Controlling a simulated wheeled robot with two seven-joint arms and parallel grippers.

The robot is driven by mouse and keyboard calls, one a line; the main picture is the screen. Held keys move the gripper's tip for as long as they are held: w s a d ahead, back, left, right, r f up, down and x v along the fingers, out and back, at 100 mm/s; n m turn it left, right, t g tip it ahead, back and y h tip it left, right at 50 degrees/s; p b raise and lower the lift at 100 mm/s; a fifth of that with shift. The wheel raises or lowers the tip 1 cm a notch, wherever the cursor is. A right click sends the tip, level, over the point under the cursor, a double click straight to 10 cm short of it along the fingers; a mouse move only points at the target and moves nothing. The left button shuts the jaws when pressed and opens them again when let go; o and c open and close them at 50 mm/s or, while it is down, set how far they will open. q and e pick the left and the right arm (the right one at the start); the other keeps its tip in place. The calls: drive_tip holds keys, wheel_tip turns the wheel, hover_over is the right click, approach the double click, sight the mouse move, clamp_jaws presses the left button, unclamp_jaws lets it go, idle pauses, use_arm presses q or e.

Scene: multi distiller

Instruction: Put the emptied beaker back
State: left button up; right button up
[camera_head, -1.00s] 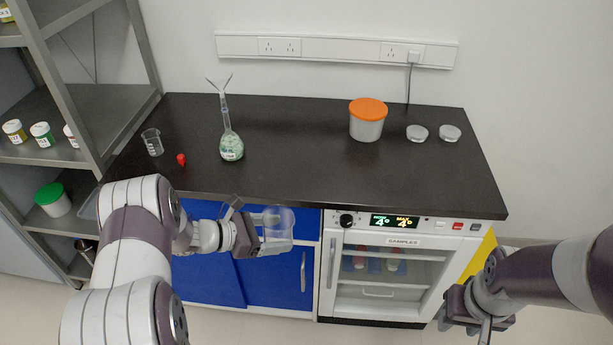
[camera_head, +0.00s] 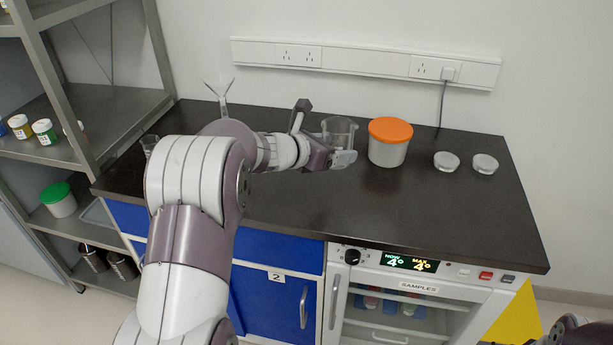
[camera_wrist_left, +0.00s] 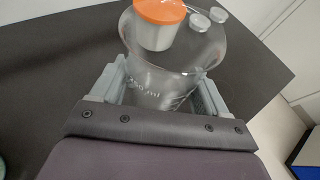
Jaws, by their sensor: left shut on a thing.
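My left gripper (camera_head: 340,158) is shut on a clear glass beaker (camera_head: 338,130). The beaker is upright over the black counter (camera_head: 400,210), just left of the orange-lidded tub in the head view; I cannot tell whether its base touches the counter. In the left wrist view the beaker (camera_wrist_left: 165,75) sits between both fingers (camera_wrist_left: 160,90) and looks empty, with printed marks on its wall. A funnel (camera_head: 219,88) shows behind my left arm; the flask under it is hidden. My right gripper is out of the head view; only part of my right arm shows at the bottom right corner.
The white tub with an orange lid (camera_head: 390,141) stands close right of the beaker. Two small clear dishes (camera_head: 447,161) (camera_head: 485,164) are farther right. A small beaker (camera_head: 149,143) is partly hidden at the left. The front right counter is clear. A metal shelf (camera_head: 110,115) stands left.

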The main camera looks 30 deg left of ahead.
use_arm(q)
hover_over(289, 187)
drive_tip(key=d, duration=0.2)
wheel_tip(289, 187, down, 4)
drive_tip(key=shift+f+p, duration=0.1)
drive_tip(key=shift+p, duration=0.2)
drive_tip(key=shift+w+a+f, duration=0.2)
drive_tip(key=shift+a+f, duration=0.6)
drive_tip(key=shift+a, duration=0.1)
drive_tip(key=f, duration=0.3)
drive_tip(key=shift+s+a+f, duration=0.1)
drive_tip(key=shift+s+f, duration=0.15)
drive_tip(key=shift+f, duration=0.1)
drive_tip(key=shift+w+f, duration=0.15)
drive_tip(key=shift+f, duration=0.2)
drive_tip(key=o, duration=1.1)
drive_tip(key=shift+o, duration=0.2)
drive_tip(key=shift+r, duration=0.3)
drive_tip(key=v, duration=1.2)
drive_tip(key=shift+f, duration=0.1)
